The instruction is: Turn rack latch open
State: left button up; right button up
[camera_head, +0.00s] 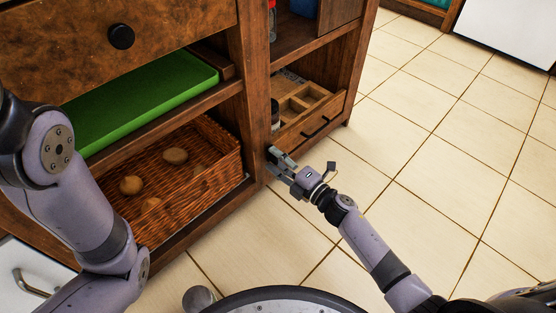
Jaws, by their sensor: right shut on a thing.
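My right gripper (274,160) is at the lower part of the wooden rack's corner post (256,110), touching or nearly touching it. It is shut on a small part at the post, which I take to be the rack latch. The fingers hide most of this part, so I cannot tell which way it is turned. My left arm comes in along the left side, and its gripper is out of view.
The wooden rack holds a green tray (150,95), a wicker basket (215,160) with several round brown items, and a wooden divided box (305,105) on the right side shelf. Open tiled floor (430,130) lies to the right.

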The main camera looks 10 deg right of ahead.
jog(key=shift+n, duration=0.3)
jog(key=o, duration=1.2)
jog(key=shift+c, duration=0.2)
jog(key=shift+s, duration=0.15)
jog(key=v, duration=1.1)
jog(key=shift+s+d, duration=0.25)
jog(key=shift+s, duration=0.05)
